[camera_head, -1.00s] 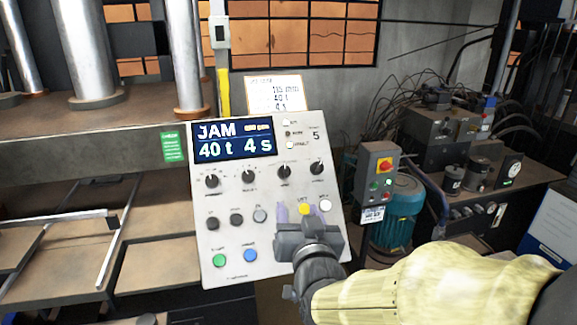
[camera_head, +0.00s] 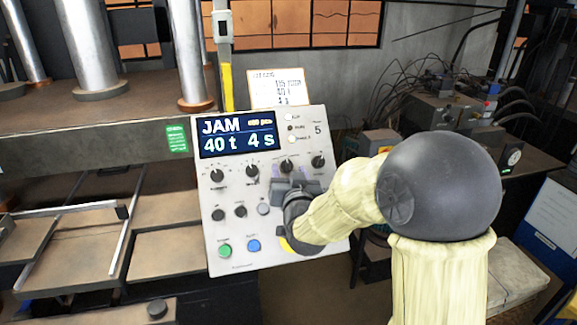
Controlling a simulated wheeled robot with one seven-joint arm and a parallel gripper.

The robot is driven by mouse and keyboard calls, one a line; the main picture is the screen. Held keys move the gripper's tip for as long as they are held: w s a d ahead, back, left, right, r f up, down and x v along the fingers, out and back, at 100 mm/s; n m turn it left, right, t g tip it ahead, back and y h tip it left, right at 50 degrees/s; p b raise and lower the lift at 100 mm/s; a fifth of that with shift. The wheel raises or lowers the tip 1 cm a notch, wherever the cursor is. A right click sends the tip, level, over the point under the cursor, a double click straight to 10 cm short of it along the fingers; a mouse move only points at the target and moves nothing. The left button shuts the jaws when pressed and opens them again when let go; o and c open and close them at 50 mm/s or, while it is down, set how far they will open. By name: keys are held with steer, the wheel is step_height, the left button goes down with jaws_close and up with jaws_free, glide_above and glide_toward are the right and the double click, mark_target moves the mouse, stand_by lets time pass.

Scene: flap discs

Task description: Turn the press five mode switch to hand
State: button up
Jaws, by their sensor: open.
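The press control panel (camera_head: 232,255) is marked 5 at its upper right. Its display (camera_head: 237,137) reads JAM, 40 t, 4 s. Below is a row of black rotary knobs: the far left one (camera_head: 217,175), the second (camera_head: 252,170), the third (camera_head: 285,168) and the far right one (camera_head: 318,161). Their labels are too small to read, so I cannot tell which is the mode switch or its setting. My gripper (camera_head: 296,184) is open and empty in front of the panel, just below the third and far right knobs. Whether it touches the panel is unclear.
A green button (camera_head: 225,251) and a blue button (camera_head: 254,245) sit low on the panel, with dark buttons above. My arm covers the panel's lower right and part of the grey switch box (camera_head: 381,142). A paper sheet (camera_head: 277,88) stands behind the panel.

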steer(key=shift+w+a, duration=0.15)
steer(key=shift+w, duration=0.45)
steer(key=c, duration=1)
